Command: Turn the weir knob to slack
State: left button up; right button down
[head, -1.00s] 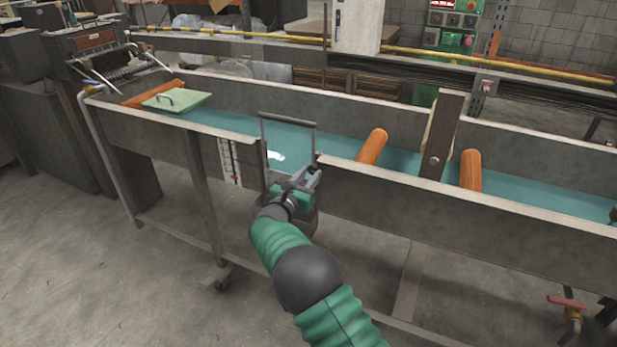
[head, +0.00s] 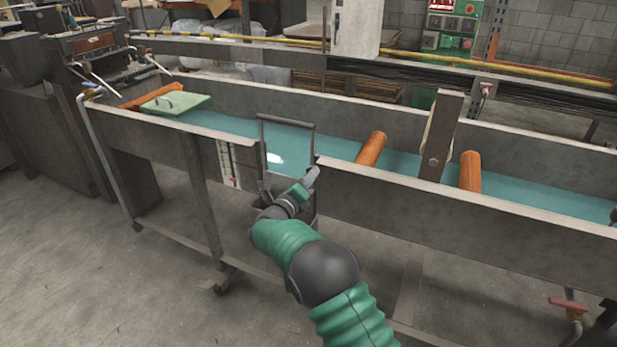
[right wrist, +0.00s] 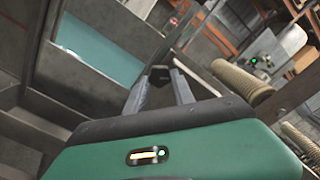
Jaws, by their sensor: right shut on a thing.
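The weir, a grey metal frame (head: 286,122), stands in a gap in the near wall of the long water trough. My right gripper (head: 309,177) is at the right side of that gap, in front of the trough wall. In the right wrist view its two fingers close on a small dark knob (right wrist: 159,74), and water (right wrist: 98,50) shows behind to the left. In the head view the gripper hides the knob, so I cannot read its setting. My left gripper is not in view.
The near trough wall (head: 470,210) runs on to the right of my arm. Two orange rollers (head: 371,149) (head: 470,171) lie across the water. A pale green lid (head: 177,104) is at the left end. A red-handled valve (head: 568,304) sticks out low at right.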

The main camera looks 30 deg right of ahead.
jog(key=n+p, duration=0.5)
jog(key=n, duration=0.6)
jog(key=shift+a, duration=0.2)
dwell(0.4)
jog(key=c, duration=1.4)
grip_release()
jog(key=shift+w+f, duration=0.1)
jog(key=o, duration=0.3)
jog(key=shift+w, duration=0.1)
jog(key=shift+o, duration=0.2)
